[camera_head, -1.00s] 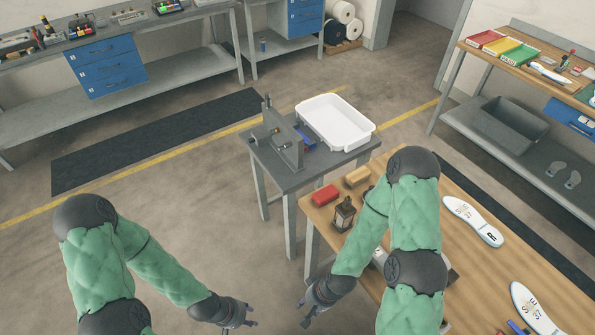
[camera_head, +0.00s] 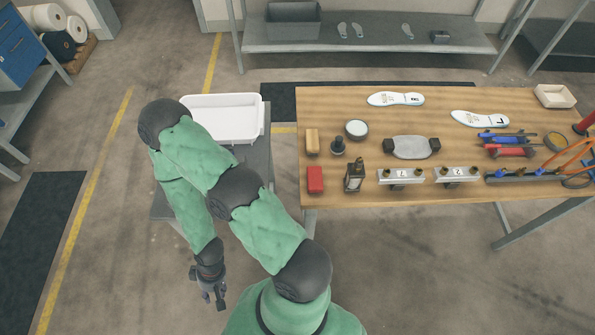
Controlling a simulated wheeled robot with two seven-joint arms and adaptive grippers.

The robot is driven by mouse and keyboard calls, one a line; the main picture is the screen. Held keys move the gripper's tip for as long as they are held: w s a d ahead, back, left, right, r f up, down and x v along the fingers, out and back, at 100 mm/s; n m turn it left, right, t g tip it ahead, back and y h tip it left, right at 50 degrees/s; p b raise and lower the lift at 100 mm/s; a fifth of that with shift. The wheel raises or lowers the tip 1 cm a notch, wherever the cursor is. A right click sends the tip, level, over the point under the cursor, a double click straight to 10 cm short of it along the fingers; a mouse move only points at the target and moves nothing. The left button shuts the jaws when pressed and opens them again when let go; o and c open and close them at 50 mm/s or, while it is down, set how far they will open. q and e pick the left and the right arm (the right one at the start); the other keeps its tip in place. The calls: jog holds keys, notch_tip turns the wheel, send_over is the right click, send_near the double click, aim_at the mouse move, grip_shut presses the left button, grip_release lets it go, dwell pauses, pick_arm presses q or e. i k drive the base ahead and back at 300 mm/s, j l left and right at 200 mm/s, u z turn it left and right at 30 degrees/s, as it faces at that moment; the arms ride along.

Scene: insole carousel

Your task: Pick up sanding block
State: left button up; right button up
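The tan block (camera_head: 312,142) and the red block (camera_head: 315,179) stand near the left edge of the wooden table (camera_head: 450,103). Either could be the sanding block; I cannot tell which from their looks.
A white tray (camera_head: 263,118) sits on a side table, partly behind my arm. Insoles (camera_head: 395,99) lie farther back.

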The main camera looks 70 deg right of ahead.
aim_at(314, 174)
jog(key=i+j+z, duration=0.1)
jog(key=z, duration=0.3)
jog(key=i+j+z, duration=0.1)
jog(key=z, duration=0.3)
jog(key=j+z, duration=0.2)
jog(key=z, duration=0.2)
jog(key=i+j+z, duration=0.1)
jog(key=j+z, duration=0.15)
jog(key=z, duration=0.15)
